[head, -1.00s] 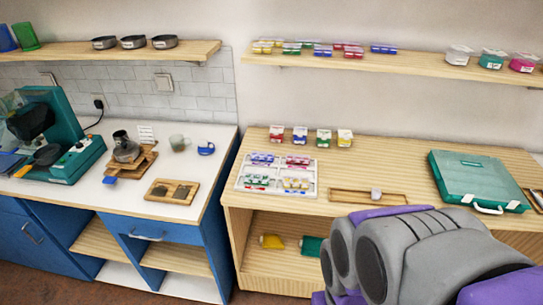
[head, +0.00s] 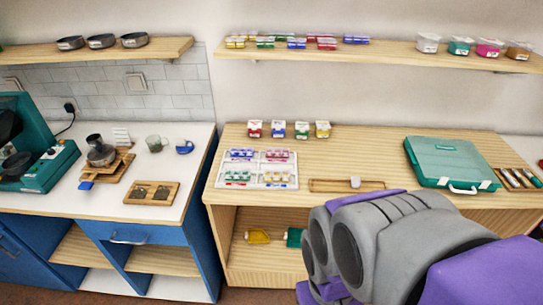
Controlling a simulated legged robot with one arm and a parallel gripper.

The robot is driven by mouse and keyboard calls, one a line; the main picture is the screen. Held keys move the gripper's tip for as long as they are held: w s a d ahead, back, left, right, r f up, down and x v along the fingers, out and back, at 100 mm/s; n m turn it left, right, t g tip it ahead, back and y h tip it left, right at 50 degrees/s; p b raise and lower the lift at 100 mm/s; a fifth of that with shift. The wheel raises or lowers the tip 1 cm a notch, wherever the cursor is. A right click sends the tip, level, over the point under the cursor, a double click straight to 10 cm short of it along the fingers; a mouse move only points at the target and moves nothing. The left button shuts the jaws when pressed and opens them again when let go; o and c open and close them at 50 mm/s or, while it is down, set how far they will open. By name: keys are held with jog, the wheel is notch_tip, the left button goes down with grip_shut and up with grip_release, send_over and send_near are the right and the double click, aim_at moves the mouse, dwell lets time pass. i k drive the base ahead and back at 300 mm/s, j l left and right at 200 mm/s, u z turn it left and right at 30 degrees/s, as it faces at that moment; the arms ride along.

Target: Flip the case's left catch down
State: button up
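The teal case (head: 452,158) lies shut on the right part of the wooden worktop. Its white handle (head: 463,189) is at the middle of the front edge. A small white catch, the left catch (head: 442,182), shows on the front edge left of the handle; another, the right catch (head: 484,184), shows to the right. The left catch is too small to tell whether it is up or down. My grey and purple arm fills the lower right, in front of the worktop. My gripper is not visible.
A white tray of beads (head: 258,168) and a narrow wooden tray (head: 343,185) lie left of the case. A rack with pens (head: 518,179) is right of it. A shelf (head: 365,53) with bead boxes and jars runs above.

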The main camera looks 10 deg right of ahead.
aim_at(442, 181)
jog(key=z, duration=1.75)
jog(key=i+j+z, duration=0.15)
jog(key=i, duration=0.25)
jog(key=i+z, duration=0.15)
jog(key=i, duration=0.2)
jog(key=i+j+z, duration=0.2)
jog(key=i+j, duration=0.05)
jog(key=i, duration=0.1)
